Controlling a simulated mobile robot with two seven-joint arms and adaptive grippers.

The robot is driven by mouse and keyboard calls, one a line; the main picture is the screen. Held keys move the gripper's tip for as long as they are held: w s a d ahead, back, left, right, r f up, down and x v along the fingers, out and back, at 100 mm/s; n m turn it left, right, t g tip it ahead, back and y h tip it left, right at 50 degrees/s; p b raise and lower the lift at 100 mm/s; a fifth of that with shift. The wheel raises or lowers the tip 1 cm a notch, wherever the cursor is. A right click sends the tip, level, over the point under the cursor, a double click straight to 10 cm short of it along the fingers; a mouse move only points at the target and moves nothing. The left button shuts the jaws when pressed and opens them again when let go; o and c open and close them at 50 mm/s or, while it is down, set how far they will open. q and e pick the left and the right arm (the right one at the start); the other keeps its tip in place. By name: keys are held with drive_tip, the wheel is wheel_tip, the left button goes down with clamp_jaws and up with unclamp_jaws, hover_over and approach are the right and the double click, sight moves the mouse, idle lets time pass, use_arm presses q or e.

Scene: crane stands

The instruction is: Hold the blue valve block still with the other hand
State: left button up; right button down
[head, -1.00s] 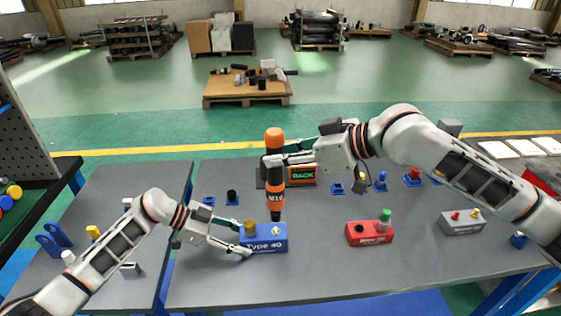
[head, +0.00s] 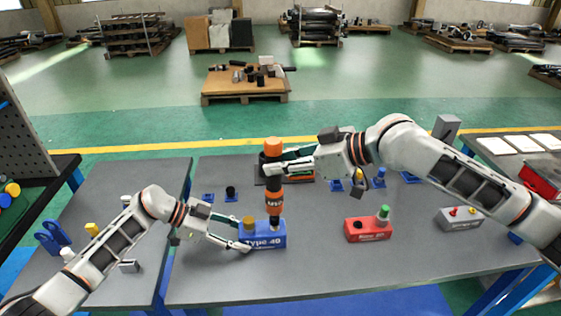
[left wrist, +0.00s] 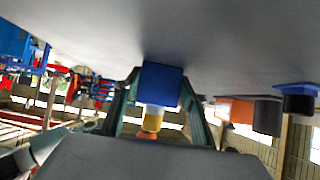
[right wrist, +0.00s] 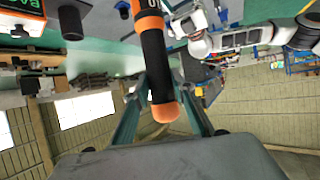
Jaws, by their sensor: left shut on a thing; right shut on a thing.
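The blue valve block (head: 264,238), marked "Type 40", sits on the grey table in the head view, with a brass-coloured fitting on its top left. My left gripper (head: 245,240) is shut on its left end; the block also shows between the fingers in the left wrist view (left wrist: 161,84). My right gripper (head: 277,160) is shut on the black and orange power driver (head: 273,180), which stands upright above the block. The driver also shows in the right wrist view (right wrist: 156,60). Its lower tip is at the top of the block; exact contact cannot be told.
A red block (head: 368,230) with a green cap stands to the right. Small blue holders line the back of the table. The front of the table is clear.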

sight(280, 152)
drive_tip(key=shift+f, duration=0.7)
idle(1.3)
use_arm(q)
drive_tip(key=shift+r, duration=0.1)
use_arm(e)
drive_tip(key=shift+f, duration=0.35)
idle(2.4)
drive_tip(key=shift+r, duration=0.1)
drive_tip(key=shift+r, duration=2.85)
use_arm(q)
drive_tip(key=o, duration=1.4)
